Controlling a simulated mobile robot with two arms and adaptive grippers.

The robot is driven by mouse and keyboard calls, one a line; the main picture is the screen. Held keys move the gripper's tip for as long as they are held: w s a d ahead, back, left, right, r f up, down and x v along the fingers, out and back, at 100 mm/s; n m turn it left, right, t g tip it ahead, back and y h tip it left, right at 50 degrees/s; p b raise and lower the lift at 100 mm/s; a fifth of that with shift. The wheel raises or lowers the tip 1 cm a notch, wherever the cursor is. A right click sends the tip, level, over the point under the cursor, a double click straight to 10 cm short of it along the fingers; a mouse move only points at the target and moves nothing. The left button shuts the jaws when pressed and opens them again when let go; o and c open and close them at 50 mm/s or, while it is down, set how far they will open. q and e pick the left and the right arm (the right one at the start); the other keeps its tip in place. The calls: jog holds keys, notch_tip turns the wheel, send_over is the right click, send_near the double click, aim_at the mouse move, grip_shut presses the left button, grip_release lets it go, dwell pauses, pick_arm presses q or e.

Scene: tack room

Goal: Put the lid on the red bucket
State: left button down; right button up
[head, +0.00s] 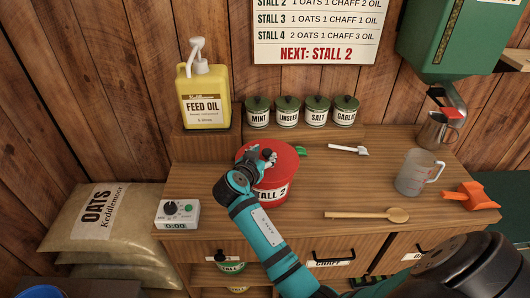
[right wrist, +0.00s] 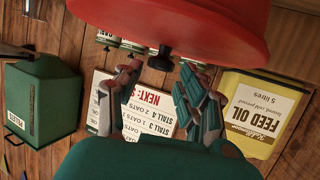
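The red bucket (head: 272,194) with a "STALL 2" label stands on the wooden bench. Its red lid (head: 285,158) lies on top, covering the opening; part of the rim is hidden by my arm. In the right wrist view, which is upside down, the red lid (right wrist: 190,22) shows with its black knob (right wrist: 160,60). My right gripper (head: 266,155) is above the lid, by the knob. In the right wrist view its two fingers (right wrist: 160,84) are apart, with the knob in line with the gap and not gripped. My left gripper is not in view.
A yellow feed oil jug (head: 204,97) stands behind left, several small green-lidded tins (head: 288,112) behind.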

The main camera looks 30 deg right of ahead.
jog(key=p+v, duration=0.1)
jog(key=v, duration=0.7)
jog(key=shift+p, duration=0.3)
jog(key=shift+s, duration=0.15)
dwell(0.4)
